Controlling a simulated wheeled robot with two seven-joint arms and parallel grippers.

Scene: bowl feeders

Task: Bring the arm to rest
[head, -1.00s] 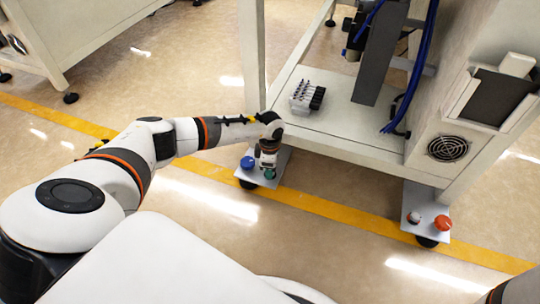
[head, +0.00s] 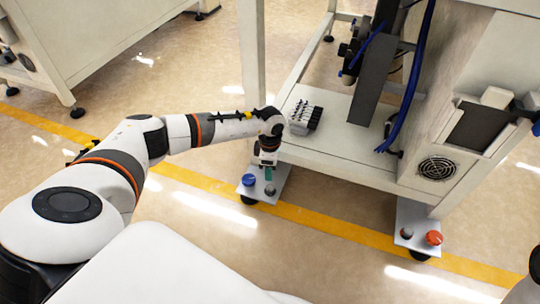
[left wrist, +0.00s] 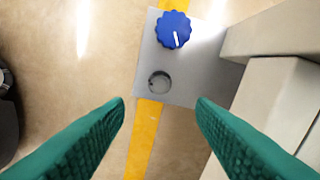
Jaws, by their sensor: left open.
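My left arm reaches in from the left in the head view. Its gripper (head: 268,174) hangs pointing down above a grey plate (head: 258,195) at the machine's left foot. In the left wrist view the two teal fingers stand wide apart with nothing between them; the left gripper (left wrist: 160,100) is open and clear of the plate. The plate carries a blue knob (head: 249,179) with a white mark and a round grey button (head: 270,190). Both show in the left wrist view, the blue knob (left wrist: 173,29) beyond the button (left wrist: 159,82). My right gripper is out of view.
A machine frame with a low shelf (head: 335,135) stands just right of the gripper. A block of several small parts (head: 304,117) sits on it. A second plate (head: 415,217) carries a red-orange knob (head: 433,238). Floor (head: 190,220) in front is free.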

